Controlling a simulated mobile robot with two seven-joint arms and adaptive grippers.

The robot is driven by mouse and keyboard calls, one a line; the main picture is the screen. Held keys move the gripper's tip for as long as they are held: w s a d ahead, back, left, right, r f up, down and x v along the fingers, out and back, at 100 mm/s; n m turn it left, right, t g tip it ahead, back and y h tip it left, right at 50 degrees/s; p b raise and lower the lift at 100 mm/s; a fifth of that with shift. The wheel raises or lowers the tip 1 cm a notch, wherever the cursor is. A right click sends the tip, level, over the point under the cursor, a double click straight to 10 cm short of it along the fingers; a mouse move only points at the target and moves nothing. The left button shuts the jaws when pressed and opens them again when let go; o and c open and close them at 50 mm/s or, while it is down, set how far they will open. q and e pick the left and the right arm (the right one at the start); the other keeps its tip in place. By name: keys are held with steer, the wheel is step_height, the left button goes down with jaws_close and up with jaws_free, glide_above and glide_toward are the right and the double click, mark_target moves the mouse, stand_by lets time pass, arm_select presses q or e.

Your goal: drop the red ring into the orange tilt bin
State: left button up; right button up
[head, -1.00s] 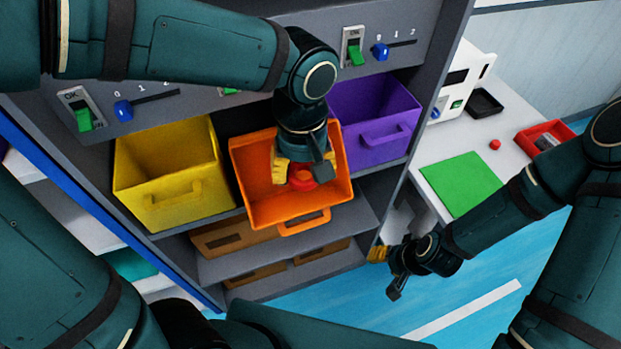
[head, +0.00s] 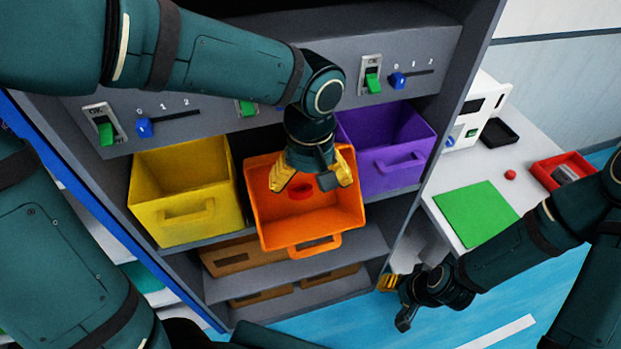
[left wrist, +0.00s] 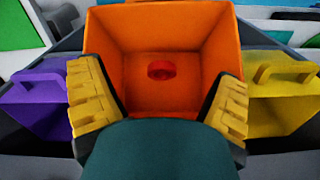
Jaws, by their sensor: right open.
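The orange tilt bin (head: 347,215) hangs tipped forward in the middle of the shelf front. The red ring (head: 301,191) is inside it; the left wrist view shows the ring (left wrist: 161,70) against the orange inner surface, apart from the fingers. My left gripper (head: 312,180) is over the bin's opening, its yellow fingers (left wrist: 160,105) spread wide with nothing between them. My right gripper (head: 394,299) is open and empty, low in front of the shelf's right side.
A yellow bin (head: 188,190) is left of the orange bin and a purple bin (head: 385,140) is right of it. Switches and sliders line the panel above. A white table with a green mat (head: 475,213) and red tray (head: 540,167) stands at right.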

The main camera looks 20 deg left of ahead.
arm_select(q)
steer(key=shift+r, duration=0.1)
step_height(320, 180, up, 12)
stand_by(0.5)
stand_by(0.6)
